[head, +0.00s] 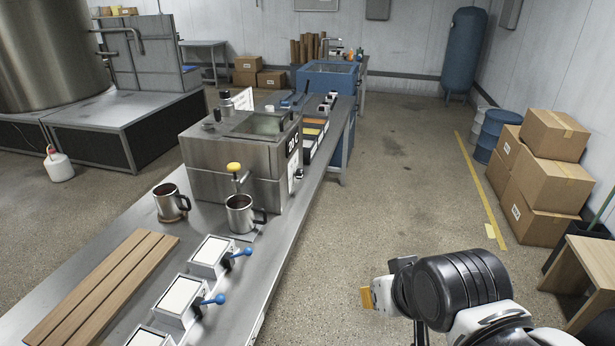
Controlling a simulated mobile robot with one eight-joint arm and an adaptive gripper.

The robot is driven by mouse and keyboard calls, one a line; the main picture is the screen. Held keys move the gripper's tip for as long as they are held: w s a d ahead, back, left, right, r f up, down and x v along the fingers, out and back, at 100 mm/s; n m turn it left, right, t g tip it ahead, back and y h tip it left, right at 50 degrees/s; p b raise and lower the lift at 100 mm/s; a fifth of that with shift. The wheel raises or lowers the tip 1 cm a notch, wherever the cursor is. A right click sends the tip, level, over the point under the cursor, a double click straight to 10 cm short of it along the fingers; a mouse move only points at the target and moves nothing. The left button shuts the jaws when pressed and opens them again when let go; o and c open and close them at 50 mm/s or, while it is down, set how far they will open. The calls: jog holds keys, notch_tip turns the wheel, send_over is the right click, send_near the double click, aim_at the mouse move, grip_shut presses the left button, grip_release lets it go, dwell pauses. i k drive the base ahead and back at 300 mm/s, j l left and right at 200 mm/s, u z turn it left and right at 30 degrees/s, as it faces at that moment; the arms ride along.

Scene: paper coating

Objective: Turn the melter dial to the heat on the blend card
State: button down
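A steel box-shaped unit with an open top well, which looks like the melter (222,150), stands on the long steel bench. A dark display (292,146) and a white panel (291,176) are on its right-hand face, seen at a steep angle. A small dark knob (299,173) shows at that face's edge; its setting is too small to read. A white card (243,100) stands behind the unit; I cannot tell if it is the blend card. My gripper (372,298) is over the floor right of the bench, apart from it, with its fingers mostly hidden.
Two steel mugs (239,214) stand before the unit. Several white-topped blocks with blue-knobbed levers (184,298) and wooden slats (100,290) lie nearer. Cardboard boxes (550,175) and a wooden table (592,265) stand at right. The floor aisle between is clear.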

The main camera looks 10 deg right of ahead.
aim_at(299, 173)
jog(key=i+l+u, duration=0.3)
jog(key=i+l, duration=0.2)
jog(key=l, duration=0.15)
jog(key=i+l+u, duration=0.15)
jog(key=l, duration=0.25)
jog(key=i+l+u, duration=0.15)
jog(key=i+l, duration=0.15)
jog(key=i+l+u, duration=0.15)
jog(key=l, duration=0.35)
jog(key=i+l+u, duration=0.15)
jog(key=l, duration=0.25)
jog(key=i+l+u, duration=0.15)
jog(key=l, duration=0.3)
jog(key=i+l+u, duration=0.15)
jog(key=l, duration=0.35)
jog(key=k+j+z, duration=0.15)
jog(key=k+j, duration=0.05)
jog(key=j, duration=0.05)
